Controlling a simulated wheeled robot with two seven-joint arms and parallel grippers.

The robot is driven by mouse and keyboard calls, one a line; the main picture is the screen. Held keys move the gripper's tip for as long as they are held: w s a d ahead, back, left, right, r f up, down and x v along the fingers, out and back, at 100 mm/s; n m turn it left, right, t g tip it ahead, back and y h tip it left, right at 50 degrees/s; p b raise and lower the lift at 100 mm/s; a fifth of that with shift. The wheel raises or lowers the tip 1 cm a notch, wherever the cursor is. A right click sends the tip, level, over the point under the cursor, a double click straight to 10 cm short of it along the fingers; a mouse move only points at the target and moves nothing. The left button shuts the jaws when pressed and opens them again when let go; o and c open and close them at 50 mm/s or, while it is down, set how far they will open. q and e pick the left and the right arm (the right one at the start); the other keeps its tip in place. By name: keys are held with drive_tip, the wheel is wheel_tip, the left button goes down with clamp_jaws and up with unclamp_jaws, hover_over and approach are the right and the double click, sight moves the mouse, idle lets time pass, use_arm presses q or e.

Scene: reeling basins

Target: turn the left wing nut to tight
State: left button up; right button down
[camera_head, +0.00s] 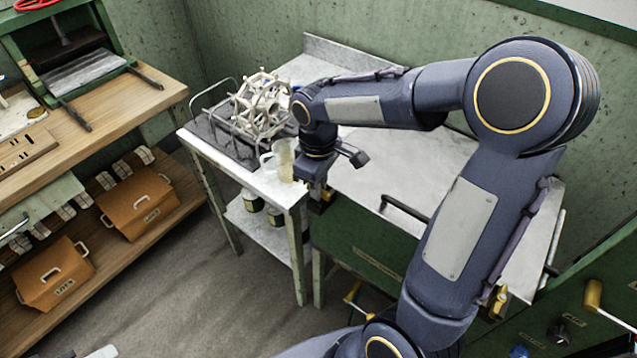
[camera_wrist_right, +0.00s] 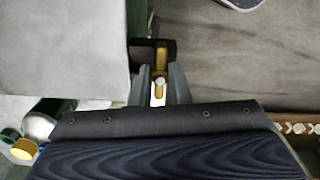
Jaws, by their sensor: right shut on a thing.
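The left wing nut (camera_wrist_right: 158,83) is a small brass piece between the two grey fingers in the right wrist view. My right gripper (camera_wrist_right: 160,88) is shut on it, with one finger on each side. A brass post or block (camera_wrist_right: 162,54) shows just beyond the fingertips, on a dark bracket. In the head view my right gripper (camera_head: 316,190) points down at the front left corner of the green cabinet (camera_head: 350,250). Brass (camera_head: 325,207) shows beside its fingers; the nut's angle is hard to tell. My left gripper is not in view.
A metal side table (camera_head: 250,178) with a wire frame model (camera_head: 262,105) and a clear jug (camera_head: 284,160) stands close left of the gripper. A black bar handle (camera_head: 404,210) lies on the cabinet's pale top. Another brass fitting (camera_head: 500,298) sits at the cabinet's right corner.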

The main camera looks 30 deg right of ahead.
drive_tip(key=shift+r, duration=0.1)
drive_tip(key=c, duration=1.4)
unclamp_jaws()
drive_tip(key=shift+o, duration=0.2)
wheel_tip(320, 180, up, 8)
drive_tip(key=shift+f, duration=0.1)
drive_tip(key=s+a+f+m+t+y, duration=0.1)
drive_tip(key=s+m, duration=0.3)
drive_tip(key=s, duration=0.4)
drive_tip(key=s+a+f+m+t+y, duration=0.1)
drive_tip(key=s+a+m+t+y, duration=0.1)
drive_tip(key=s, duration=0.7)
drive_tip(key=a+m+t, duration=0.1)
drive_tip(key=m+t, duration=0.1)
drive_tip(key=shift+t+y, duration=0.3)
drive_tip(key=shift+y, duration=0.1)
